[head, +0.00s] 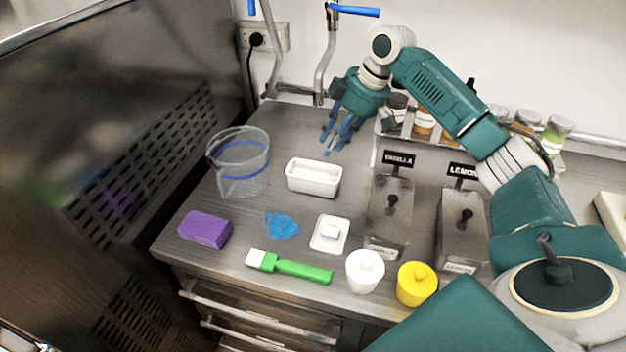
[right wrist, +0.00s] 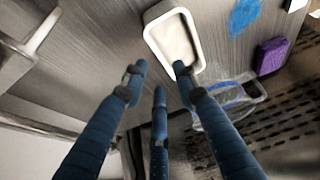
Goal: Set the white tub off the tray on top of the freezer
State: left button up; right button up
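A white rectangular tub (head: 313,189) with pale contents stands upright on the grey metal worktop (head: 290,130); I see no tray under it. It also shows in the right wrist view (right wrist: 152,39), just beyond the fingertips. My right gripper (head: 335,142) is above and behind the tub, fingers pointing down, apart and empty. In the right wrist view its fingers (right wrist: 160,76) are spread, with one fingertip overlapping the tub's edge in the picture. Whether it touches cannot be told. A small white dish (head: 318,243) with a white block lies in front of the tub. My left gripper is out of view.
A clear pitcher (head: 225,180) stands left of the tub. Metal boxes labelled VANILLA (head: 386,238) and LEMON (head: 457,245) stand right, below a jar rack.

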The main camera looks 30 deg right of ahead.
jog(key=x, duration=0.3)
jog(key=shift+a, duration=0.15)
jog(key=p+x, duration=0.2)
jog(key=x, duration=0.2)
jog(key=shift+f, duration=0.1)
jog(key=shift+w+a+f, duration=0.1)
jog(key=shift+w+f, duration=0.1)
jog(key=shift+f, duration=0.4)
jog(key=shift+r, duration=0.1)
grip_shut()
